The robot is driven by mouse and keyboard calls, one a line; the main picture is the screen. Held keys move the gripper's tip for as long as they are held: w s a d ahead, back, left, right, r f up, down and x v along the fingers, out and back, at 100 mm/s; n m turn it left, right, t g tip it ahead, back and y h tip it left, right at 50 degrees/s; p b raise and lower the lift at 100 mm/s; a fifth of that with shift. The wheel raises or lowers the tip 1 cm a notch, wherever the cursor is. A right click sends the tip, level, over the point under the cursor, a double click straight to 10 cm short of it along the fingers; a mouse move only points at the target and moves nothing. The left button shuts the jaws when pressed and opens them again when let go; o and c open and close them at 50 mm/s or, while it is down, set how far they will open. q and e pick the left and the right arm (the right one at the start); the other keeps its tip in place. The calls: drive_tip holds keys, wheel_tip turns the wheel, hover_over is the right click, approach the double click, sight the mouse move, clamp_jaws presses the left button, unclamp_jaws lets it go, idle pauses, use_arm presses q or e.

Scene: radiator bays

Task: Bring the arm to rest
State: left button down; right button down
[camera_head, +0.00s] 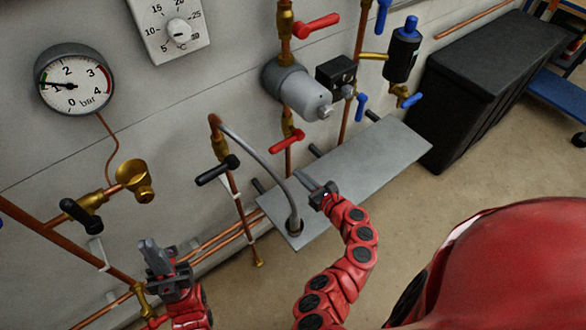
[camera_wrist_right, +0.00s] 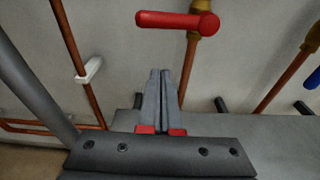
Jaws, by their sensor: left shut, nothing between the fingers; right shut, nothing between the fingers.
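My right gripper (camera_head: 316,187) is shut and empty. In the head view it is over the grey shelf (camera_head: 385,150), right of the grey hose (camera_head: 262,158). In the right wrist view its fingers (camera_wrist_right: 161,100) are together, with the red lever handle (camera_wrist_right: 178,21) beyond and above them. My left gripper (camera_head: 153,252) is shut and empty at the lower left, in front of the copper pipes near the wall. It appears apart from the valve with the black handle (camera_head: 217,170).
A pressure gauge (camera_head: 75,80) and a dial (camera_head: 172,35) are on the wall. A pump (camera_head: 297,90) and red-handled valves stand above the shelf. A black bin (camera_head: 490,80) stands at the back right.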

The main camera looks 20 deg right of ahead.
drive_tip(key=shift+s+d+r, duration=0.1)
drive_tip(key=shift+s, duration=0.65)
